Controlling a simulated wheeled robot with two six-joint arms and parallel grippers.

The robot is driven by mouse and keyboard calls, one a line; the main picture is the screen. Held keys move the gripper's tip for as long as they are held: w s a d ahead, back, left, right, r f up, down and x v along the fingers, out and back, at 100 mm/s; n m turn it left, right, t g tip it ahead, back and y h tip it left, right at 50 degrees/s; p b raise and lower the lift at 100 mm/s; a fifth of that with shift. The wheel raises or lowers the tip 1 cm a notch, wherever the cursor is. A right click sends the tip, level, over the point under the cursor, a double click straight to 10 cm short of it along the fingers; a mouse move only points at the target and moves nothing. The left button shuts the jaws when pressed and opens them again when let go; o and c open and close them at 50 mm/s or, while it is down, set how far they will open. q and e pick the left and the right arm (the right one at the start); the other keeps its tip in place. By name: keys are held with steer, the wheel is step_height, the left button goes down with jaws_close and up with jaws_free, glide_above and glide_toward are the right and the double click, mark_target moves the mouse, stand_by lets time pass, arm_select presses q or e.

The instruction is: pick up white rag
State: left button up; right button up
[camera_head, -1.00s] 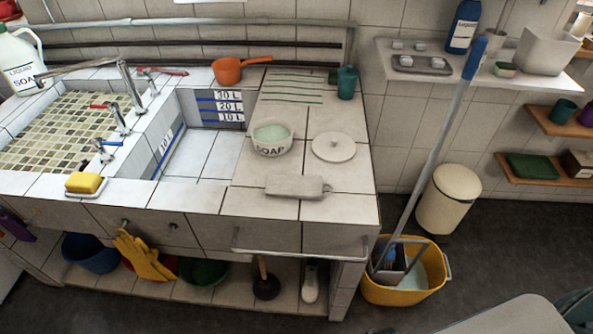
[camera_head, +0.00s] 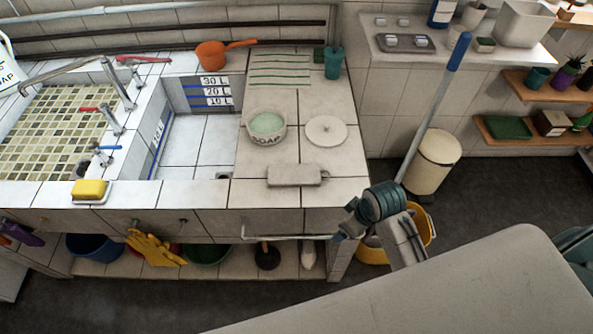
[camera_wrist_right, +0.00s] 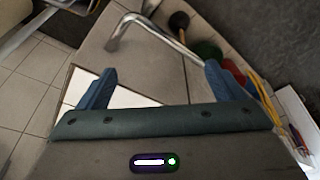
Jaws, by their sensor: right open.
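My left gripper is not in view.
A metal rail (camera_head: 290,237) runs along the counter front, close to my right gripper. A soap bowl (camera_head: 267,127) and a round white lid (camera_head: 326,131) stand behind the rag. A yellow bucket (camera_head: 372,251) with a mop stands beside the counter, partly behind my arm.

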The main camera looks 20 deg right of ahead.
mark_target(296, 173)
steer(key=w+r+n, duration=0.1)
steer(key=w, duration=0.1)
steer(key=w+a+r+n, duration=0.1)
steer(key=w, duration=0.2)
steer(key=w+r+n+y, duration=0.1)
steer(key=w, duration=0.1)
steer(key=shift+w+a+g, duration=0.25)
steer(key=shift+a+g, duration=0.05)
steer(key=shift+a, duration=0.1)
steer(key=w+a+r+n+g+y, duration=0.1)
steer(key=w+a+r+n+y, duration=0.1)
steer(key=w+r+n, duration=0.65)
steer(key=f, duration=0.2)
steer(key=w+a+f+m+p, duration=0.1)
steer(key=f, duration=0.1)
steer(key=w+a+f+m+p, duration=0.1)
steer(key=f, duration=0.1)
steer(key=shift+w+a+f, duration=0.1)
steer(key=shift+w+a, duration=0.05)
steer(key=shift+a, duration=0.05)
steer(key=x, duration=0.1)
steer(key=p+x, duration=0.1)
steer(key=x, duration=0.1)
steer(key=p+x, duration=0.1)
steer(key=shift+w+a+f, duration=0.25)
steer(key=shift+w+a, duration=0.05)
steer(key=shift+a+f, duration=0.1)
steer(key=shift+f, duration=0.15)
steer(key=c, duration=1.1)
